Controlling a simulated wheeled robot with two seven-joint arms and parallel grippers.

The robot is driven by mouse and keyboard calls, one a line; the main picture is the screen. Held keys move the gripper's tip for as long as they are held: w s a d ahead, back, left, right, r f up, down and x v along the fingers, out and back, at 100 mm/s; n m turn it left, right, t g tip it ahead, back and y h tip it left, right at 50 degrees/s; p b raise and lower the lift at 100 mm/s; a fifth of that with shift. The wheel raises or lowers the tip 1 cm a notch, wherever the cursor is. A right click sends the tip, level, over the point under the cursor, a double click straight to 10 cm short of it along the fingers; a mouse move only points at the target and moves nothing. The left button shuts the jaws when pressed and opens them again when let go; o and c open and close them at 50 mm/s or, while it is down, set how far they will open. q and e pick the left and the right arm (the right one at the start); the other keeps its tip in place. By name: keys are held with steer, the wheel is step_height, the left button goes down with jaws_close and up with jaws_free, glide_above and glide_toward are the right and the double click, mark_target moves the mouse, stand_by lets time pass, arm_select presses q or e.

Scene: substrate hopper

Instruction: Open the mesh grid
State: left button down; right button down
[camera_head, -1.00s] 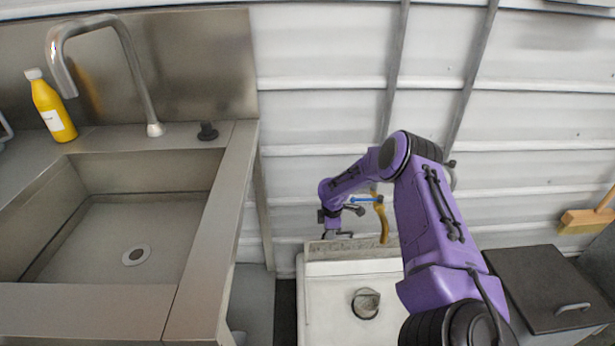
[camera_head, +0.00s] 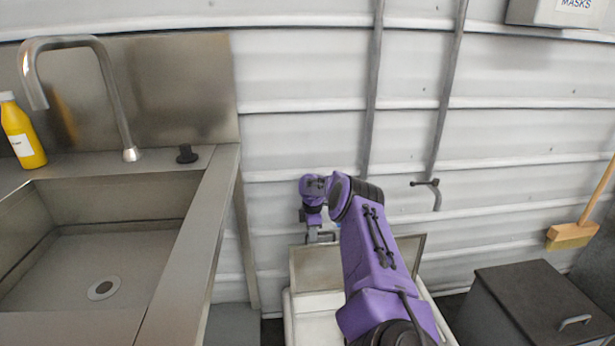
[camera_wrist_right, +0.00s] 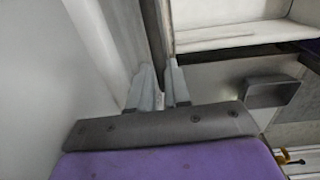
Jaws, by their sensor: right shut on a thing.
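The mesh grid (camera_head: 312,268) shows in the head view as a grey framed panel tilted up on the white hopper (camera_head: 289,318). My right arm covers its middle, and the mesh itself is too small to make out. My right gripper (camera_head: 319,236) is at the grid's upper edge, left of its middle. In the right wrist view the two fingers (camera_wrist_right: 161,88) are close together on a thin edge, which looks like the grid's; the contact is partly hidden. My left gripper is not in view.
A steel sink (camera_head: 188,270) stands on the left, with a yellow bottle (camera_head: 22,135) behind it. A dark lidded bin (camera_head: 535,300) stands to the right of the hopper. A ribbed white wall (camera_head: 300,125) closes the back, and a broom (camera_head: 572,235) leans at far right.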

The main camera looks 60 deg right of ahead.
steer(key=shift+w+d+r, duration=0.3)
steer(key=shift+d+r, duration=0.05)
steer(key=shift+d, duration=0.05)
steer(key=c, duration=1.2)
jaws_free()
steer(key=shift+f, duration=0.1)
steer(key=shift+c, duration=0.2)
steer(key=shift+o, duration=0.4)
steer(key=shift+w+d+f, duration=0.1)
steer(key=shift+d+f, duration=0.1)
steer(key=shift+f, duration=0.1)
steer(key=shift+a, duration=0.1)
step_height(320, 180, up, 10)
steer(key=p, duration=0.5)
steer(key=shift+s+a+r, duration=0.25)
steer(key=shift+a, duration=0.1)
steer(key=shift+s, duration=0.1)
